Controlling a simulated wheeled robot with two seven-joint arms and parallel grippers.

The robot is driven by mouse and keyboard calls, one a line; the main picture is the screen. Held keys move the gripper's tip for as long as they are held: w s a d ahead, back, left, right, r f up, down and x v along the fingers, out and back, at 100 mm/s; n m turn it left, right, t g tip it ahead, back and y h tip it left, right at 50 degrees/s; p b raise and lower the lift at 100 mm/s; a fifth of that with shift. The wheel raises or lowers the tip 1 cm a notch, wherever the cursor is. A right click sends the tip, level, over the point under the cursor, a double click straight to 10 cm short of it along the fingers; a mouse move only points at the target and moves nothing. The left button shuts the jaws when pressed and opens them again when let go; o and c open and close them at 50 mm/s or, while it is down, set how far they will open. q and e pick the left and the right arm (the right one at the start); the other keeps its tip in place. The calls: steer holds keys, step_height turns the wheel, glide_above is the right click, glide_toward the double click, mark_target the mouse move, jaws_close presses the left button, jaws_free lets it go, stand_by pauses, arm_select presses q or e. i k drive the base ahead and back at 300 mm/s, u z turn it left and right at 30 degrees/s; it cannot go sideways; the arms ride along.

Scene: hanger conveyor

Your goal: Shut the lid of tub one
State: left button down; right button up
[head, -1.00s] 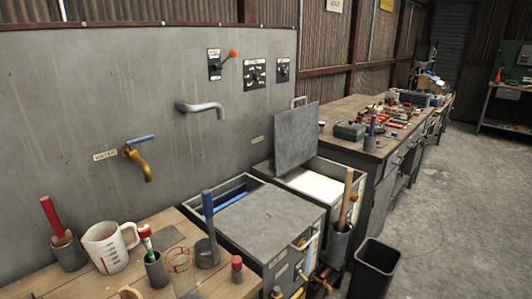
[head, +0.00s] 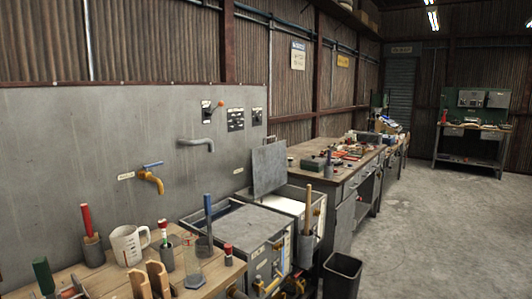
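Two grey metal tubs stand side by side along the wall. The near tub (head: 262,262) has a flat grey lid (head: 240,224) lying over most of its top, with a dark bluish opening along the back left edge. The far tub (head: 314,207) has its grey lid (head: 269,168) standing up, and its pale inside shows. The labels on the tub fronts are too small to read, so I cannot tell which is tub one. Neither of my grippers shows in the head view.
A wooden bench (head: 80,271) with a measuring jug (head: 128,245), a glass and tool holders stands at the near left. A dark bin (head: 342,273) is on the floor to the right. A cluttered workbench (head: 345,176) lies beyond the tubs. The right floor is clear.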

mark_target(268, 162)
steer(key=z, duration=0.95)
steer(key=i, duration=2.95)
steer(key=u, duration=1.1)
